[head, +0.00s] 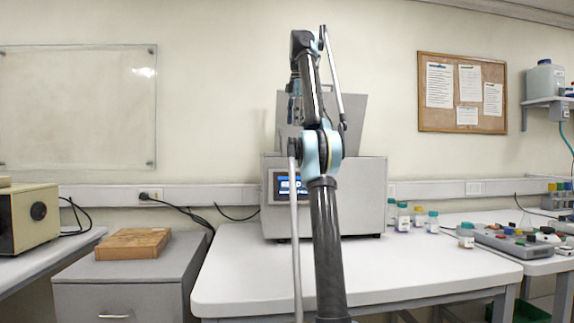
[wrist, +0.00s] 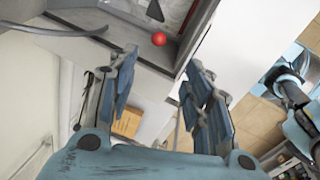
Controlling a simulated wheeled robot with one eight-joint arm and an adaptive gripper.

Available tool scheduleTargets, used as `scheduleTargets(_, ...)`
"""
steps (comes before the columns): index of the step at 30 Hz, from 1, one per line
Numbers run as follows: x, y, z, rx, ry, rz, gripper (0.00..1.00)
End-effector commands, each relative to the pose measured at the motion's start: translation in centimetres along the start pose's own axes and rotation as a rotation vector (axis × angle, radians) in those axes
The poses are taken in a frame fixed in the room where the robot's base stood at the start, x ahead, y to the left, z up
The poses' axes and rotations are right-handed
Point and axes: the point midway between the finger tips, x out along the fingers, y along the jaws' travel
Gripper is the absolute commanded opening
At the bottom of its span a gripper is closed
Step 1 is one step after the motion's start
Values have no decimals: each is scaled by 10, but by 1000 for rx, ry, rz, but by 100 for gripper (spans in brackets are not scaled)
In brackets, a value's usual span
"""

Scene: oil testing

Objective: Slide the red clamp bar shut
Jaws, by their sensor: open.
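The grey machine (head: 362,210) stands on the white bench, with a lit screen on its front and its grey lid (head: 350,112) raised. In the wrist view a small red ball-shaped knob (wrist: 159,39) shows at the machine's grey top edge. In the head view my gripper (head: 295,102) hangs above the machine, partly behind my arm.
Several small bottles (head: 404,217) stand right of the machine. A grey tray of coloured parts (head: 500,242) lies further right. A wooden block (head: 133,244) sits on the grey cabinet at left. The white bench front (head: 400,270) is clear.

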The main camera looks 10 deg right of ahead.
Motion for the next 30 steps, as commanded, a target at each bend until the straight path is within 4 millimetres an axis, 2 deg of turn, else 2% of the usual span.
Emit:
scheduleTargets(7, 7, 4, -11, -14, 3, 0, 46)
scheduleTargets(17, 26, 3, -17, -21, 4, 0, 46)
scheduleTargets(30, 72, 3, -18, -22, 4, 0, 46)
